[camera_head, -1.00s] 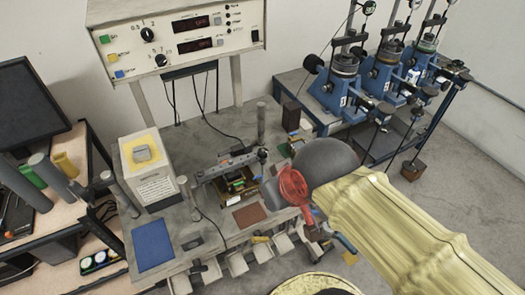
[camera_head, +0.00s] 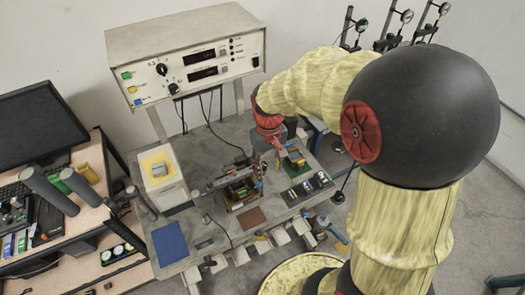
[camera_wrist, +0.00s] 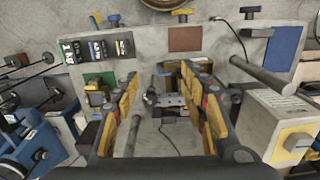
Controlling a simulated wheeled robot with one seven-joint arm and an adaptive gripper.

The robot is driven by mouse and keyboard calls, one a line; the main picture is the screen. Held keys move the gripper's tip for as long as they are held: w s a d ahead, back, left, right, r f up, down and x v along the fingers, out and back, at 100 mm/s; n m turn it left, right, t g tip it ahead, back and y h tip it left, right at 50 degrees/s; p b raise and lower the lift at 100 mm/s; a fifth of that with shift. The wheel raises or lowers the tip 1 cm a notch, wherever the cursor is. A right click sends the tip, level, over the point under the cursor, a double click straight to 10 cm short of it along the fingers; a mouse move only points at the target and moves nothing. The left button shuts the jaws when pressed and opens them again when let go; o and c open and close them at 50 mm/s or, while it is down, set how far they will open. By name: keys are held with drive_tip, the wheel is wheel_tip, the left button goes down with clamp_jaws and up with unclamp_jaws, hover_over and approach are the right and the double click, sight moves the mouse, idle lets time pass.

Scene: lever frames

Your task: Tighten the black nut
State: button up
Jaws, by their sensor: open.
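My gripper (camera_wrist: 163,88) is open in the wrist view, with yellow, red and black fingers spread apart and nothing between them. It points down at a metal clamp device (camera_wrist: 178,104) on the grey bench. A small dark round part (camera_wrist: 150,98), which may be the black nut, shows between the fingers, nearer the left one; I cannot be sure of it. No contact with the fingers is visible. In the head view the same device (camera_head: 240,188) sits mid-bench, and my red wrist is behind and right of it. My fingertips are hard to make out there.
A control box (camera_head: 190,66) stands at the back. A green plate (camera_head: 296,166) sits right of the device. A side table with a monitor (camera_head: 42,125) is left.

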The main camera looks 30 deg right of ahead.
drive_tip(key=n+p, duration=0.1)
drive_tip(key=n, duration=0.1)
hover_over(263, 164)
drive_tip(key=s, duration=0.2)
wheel_tip(263, 164, down, 4)
drive_tip(key=shift+w+r, duration=0.3)
drive_tip(key=shift+w, duration=0.25)
drive_tip(key=shift+w+r, duration=0.3)
drive_tip(key=shift+w, duration=0.2)
drive_tip(key=shift+w+r+n, duration=0.1)
drive_tip(key=shift+w+n, duration=0.1)
drive_tip(key=shift+n, duration=0.3)
drive_tip(key=shift+s, duration=0.15)
drive_tip(key=shift+s+f, duration=0.1)
drive_tip(key=shift+f, duration=0.2)
wheel_tip(263, 164, down, 7)
drive_tip(key=shift+p, duration=0.4)
drive_tip(key=c, duration=0.3)
drive_tip(key=c, duration=0.8)
